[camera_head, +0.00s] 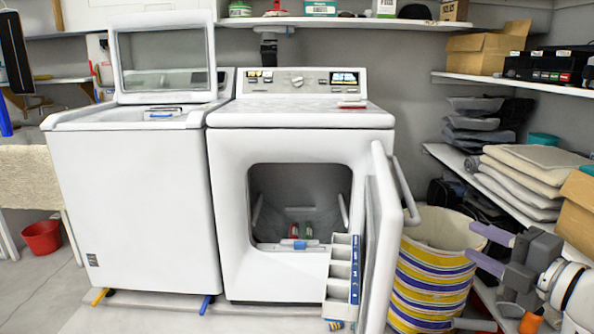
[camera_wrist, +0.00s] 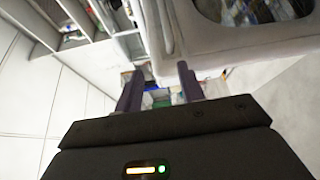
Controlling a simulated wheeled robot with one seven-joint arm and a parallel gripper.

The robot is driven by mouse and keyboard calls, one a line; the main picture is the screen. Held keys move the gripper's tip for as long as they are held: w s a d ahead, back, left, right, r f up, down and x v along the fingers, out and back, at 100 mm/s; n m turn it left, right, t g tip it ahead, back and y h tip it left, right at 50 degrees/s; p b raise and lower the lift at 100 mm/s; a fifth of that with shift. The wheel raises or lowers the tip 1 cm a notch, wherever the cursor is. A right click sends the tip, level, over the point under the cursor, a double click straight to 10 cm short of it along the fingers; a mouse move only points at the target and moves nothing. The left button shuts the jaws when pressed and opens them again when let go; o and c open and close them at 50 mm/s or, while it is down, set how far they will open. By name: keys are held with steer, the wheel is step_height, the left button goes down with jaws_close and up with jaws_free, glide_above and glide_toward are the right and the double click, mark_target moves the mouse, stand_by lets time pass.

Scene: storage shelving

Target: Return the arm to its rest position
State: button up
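My arm comes in at the lower right of the head view, with white and grey links. My gripper (camera_head: 472,241) is at its end, its two purple fingers pointing left toward the striped basket (camera_head: 432,285). It overlaps the basket's right rim in the picture; I cannot tell if they touch. In the wrist view my gripper (camera_wrist: 160,69) shows two dark purple fingers spread apart. Nothing appears held between them; only blurred background shows in the gap.
The dryer (camera_head: 300,150) has its door (camera_head: 383,240) swung open beside the basket, left of my gripper. A washer (camera_head: 135,200) with raised lid stands further left. Shelves on the right hold folded cloths (camera_head: 530,175) and cardboard boxes (camera_head: 487,48), close to my arm.

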steer(key=s+a+f+m+g+h, duration=0.7)
steer(key=s+a+f+m, duration=0.7)
steer(key=m, duration=0.9)
steer(key=a+g, duration=0.1)
steer(key=g, duration=0.1)
steer(key=shift+a+f+m+g+h, duration=0.15)
steer(key=shift+a+m+g+h, duration=0.15)
steer(key=shift+m+g, duration=0.1)
